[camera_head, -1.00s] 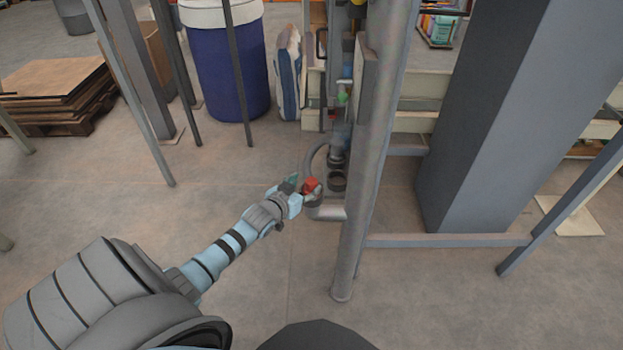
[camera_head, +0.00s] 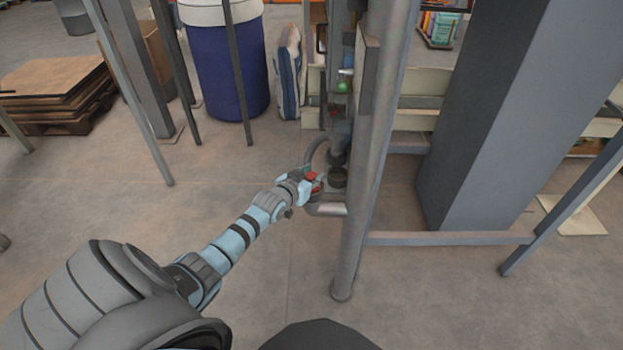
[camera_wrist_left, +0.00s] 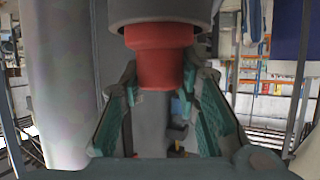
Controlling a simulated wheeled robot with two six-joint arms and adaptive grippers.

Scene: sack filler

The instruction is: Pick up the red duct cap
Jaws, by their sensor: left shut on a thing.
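The red duct cap (camera_head: 312,177) shows as a small red patch at my left gripper (camera_head: 311,185) in the head view, beside the thick grey post. In the left wrist view the red cap (camera_wrist_left: 157,55) sits against the end of a dark grey duct (camera_wrist_left: 160,10). The green-padded fingers of my left gripper (camera_wrist_left: 160,90) stand on either side of the cap's lower part, shut on it. The cap's far side is hidden. My right gripper is not in view.
A thick grey post (camera_head: 372,150) stands just right of the gripper. A curved grey pipe (camera_head: 318,150) and a dark round fitting (camera_head: 337,177) are close by. A wide dark column (camera_head: 490,120) stands further right.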

